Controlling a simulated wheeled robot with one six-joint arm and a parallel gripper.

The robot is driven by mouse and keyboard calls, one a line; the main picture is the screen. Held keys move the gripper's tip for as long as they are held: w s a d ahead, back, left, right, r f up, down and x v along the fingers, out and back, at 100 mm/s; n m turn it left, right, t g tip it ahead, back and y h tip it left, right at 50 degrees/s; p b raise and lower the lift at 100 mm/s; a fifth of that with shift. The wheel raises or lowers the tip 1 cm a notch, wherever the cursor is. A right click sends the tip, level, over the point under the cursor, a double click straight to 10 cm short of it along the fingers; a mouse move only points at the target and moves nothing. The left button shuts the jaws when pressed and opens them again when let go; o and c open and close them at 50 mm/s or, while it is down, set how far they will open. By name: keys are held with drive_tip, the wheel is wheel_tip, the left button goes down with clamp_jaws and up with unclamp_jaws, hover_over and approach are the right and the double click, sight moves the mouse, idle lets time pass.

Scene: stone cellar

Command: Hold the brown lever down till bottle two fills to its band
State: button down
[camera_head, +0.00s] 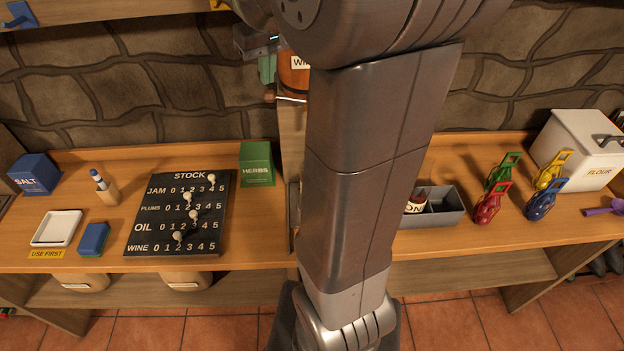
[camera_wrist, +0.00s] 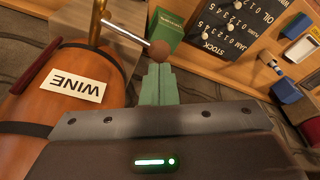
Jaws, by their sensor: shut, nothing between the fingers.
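The wine barrel (camera_head: 294,78) is orange-brown with a white WINE label; my arm hides most of it in the head view. In the wrist view the barrel (camera_wrist: 60,85) fills the left side, upside down. A metal lever (camera_wrist: 125,33) ends in a brown ball knob (camera_wrist: 160,50), also in the head view (camera_head: 270,97). My gripper (camera_head: 268,83) has green fingers, shut and empty, pointing down just above the knob. In the wrist view its tips (camera_wrist: 160,66) are right at the knob; whether they touch, I cannot tell. No bottle shows in either view; bottle two is hidden.
A black stock board (camera_head: 145,228) and a green herbs box (camera_head: 257,163) stand left of the barrel. A grey tray (camera_head: 455,216) and several coloured scoop-like clips (camera_head: 487,203) lie right of my arm. A white flour bin (camera_head: 580,150) stands far right.

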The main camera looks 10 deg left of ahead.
sight(269, 90)
drive_tip(key=shift+f, duration=0.15)
drive_tip(key=shift+f+b, duration=1.35)
drive_tip(key=shift+f, duration=0.65)
drive_tip(key=shift+r, duration=0.1)
drive_tip(key=shift+r+p, duration=0.45)
drive_tip(key=shift+p, duration=0.05)
idle(4.2)
wheel_tip(269, 90, up, 3)
drive_tip(key=p, duration=0.3)
drive_tip(key=shift+r, duration=0.1)
